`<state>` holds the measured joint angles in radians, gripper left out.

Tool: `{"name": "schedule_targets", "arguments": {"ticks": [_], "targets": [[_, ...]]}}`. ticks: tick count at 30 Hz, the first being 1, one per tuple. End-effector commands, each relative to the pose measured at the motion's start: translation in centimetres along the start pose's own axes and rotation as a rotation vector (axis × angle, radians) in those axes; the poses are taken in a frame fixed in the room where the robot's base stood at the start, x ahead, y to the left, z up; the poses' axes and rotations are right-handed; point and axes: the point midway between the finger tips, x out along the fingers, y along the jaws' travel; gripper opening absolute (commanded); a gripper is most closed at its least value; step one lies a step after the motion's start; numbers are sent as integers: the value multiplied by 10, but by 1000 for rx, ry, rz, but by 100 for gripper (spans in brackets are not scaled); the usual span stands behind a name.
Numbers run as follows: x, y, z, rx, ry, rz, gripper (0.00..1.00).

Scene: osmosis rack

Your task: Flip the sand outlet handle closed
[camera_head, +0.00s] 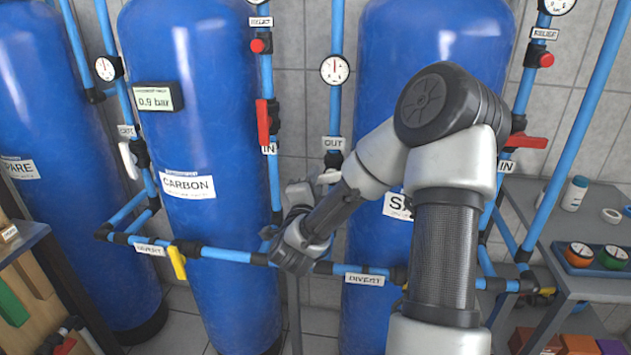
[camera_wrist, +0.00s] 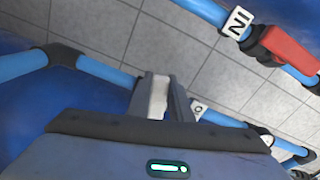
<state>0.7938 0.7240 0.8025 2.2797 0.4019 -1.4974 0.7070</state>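The blue sand tank (camera_head: 430,40) stands right of centre, its label (camera_head: 397,206) mostly hidden by my arm. Its outlet pipe carries the OUT label (camera_head: 333,143). A white outlet handle (camera_head: 328,177) shows just below that label, partly hidden by my arm. My gripper (camera_head: 302,190) is beside the handle, at its left in the head view. In the wrist view, my gripper (camera_wrist: 161,96) has its fingers parted, with a pale surface between them. I cannot tell whether that surface is the handle or a finger's inner face. Contact is unclear.
The blue carbon tank (camera_head: 195,80) stands left, with a red IN handle (camera_head: 263,122) on its pipe. A horizontal blue pipe (camera_head: 225,254) with a yellow handle (camera_head: 178,262) runs low in front. Another red handle (camera_head: 527,140) and a grey shelf (camera_head: 590,225) are right.

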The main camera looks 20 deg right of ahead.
Motion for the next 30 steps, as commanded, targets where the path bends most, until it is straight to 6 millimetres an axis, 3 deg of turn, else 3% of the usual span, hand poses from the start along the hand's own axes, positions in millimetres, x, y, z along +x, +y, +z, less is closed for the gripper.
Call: {"name": "schedule_targets", "arguments": {"ticks": [6, 16, 25, 26, 27, 30], "targets": [[0, -1, 0, 24, 0, -2, 0], [0, -11, -2, 287, 1, -3, 0], [0, -13, -2, 308, 1, -1, 0], [0, -13, -2, 308, 1, -1, 21], [0, -13, -2, 307, 1, -1, 27], [0, -13, -2, 307, 1, -1, 27]]}}
